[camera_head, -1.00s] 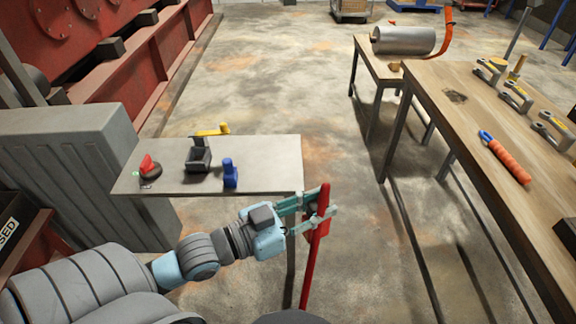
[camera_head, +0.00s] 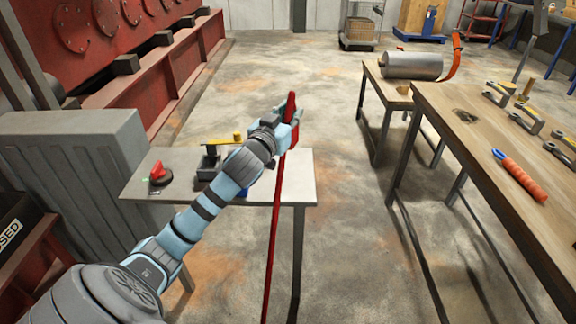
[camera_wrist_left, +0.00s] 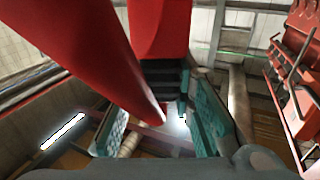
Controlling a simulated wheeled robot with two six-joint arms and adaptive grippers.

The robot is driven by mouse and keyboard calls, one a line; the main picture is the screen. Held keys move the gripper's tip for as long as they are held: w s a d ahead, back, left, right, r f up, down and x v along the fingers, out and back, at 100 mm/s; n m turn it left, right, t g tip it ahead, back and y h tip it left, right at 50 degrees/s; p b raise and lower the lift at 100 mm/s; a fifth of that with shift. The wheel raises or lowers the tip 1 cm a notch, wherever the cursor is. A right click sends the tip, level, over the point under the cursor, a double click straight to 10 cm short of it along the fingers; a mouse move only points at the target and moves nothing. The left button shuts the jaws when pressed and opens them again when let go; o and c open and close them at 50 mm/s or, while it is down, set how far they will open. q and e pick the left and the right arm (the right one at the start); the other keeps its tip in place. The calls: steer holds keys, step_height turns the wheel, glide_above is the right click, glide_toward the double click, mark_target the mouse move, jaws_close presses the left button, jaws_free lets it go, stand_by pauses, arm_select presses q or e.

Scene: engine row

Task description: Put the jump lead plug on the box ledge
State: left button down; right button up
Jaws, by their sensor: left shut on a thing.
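The red jump lead plug (camera_head: 291,104) is held up at the end of my left arm, above the far right corner of the small grey table. Its red cable (camera_head: 273,225) hangs down past the table's right side. My left gripper (camera_head: 289,121) is shut on the plug; its fingers are partly hidden by the wrist. In the left wrist view, the red plug (camera_wrist_left: 160,30) and cable (camera_wrist_left: 85,45) loom close above the teal fingers (camera_wrist_left: 165,122). I cannot tell for sure which surface is the box ledge. My right gripper is out of view.
The small table (camera_head: 300,180) bears a red-and-dark item (camera_head: 160,174) and a yellow-handled tool (camera_head: 224,140). A grey ribbed box (camera_head: 75,150) and red engine (camera_head: 150,70) stand left. A wooden bench (camera_head: 460,125) stands right. The middle floor is clear.

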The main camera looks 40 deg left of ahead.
arm_select(q)
step_height(320, 180, down, 8)
steer(key=shift+w+r+b, duration=0.1)
steer(key=shift+b, duration=0.8)
step_height(320, 180, down, 5)
steer(key=shift+r+b, duration=0.2)
steer(key=shift+b, duration=0.65)
steer(key=shift+r, duration=0.1)
steer(key=c, duration=1.4)
jaws_free()
steer(key=shift+s+d, duration=0.1)
steer(key=shift+s, duration=0.1)
steer(key=v, duration=1.1)
steer(key=shift+s, duration=0.4)
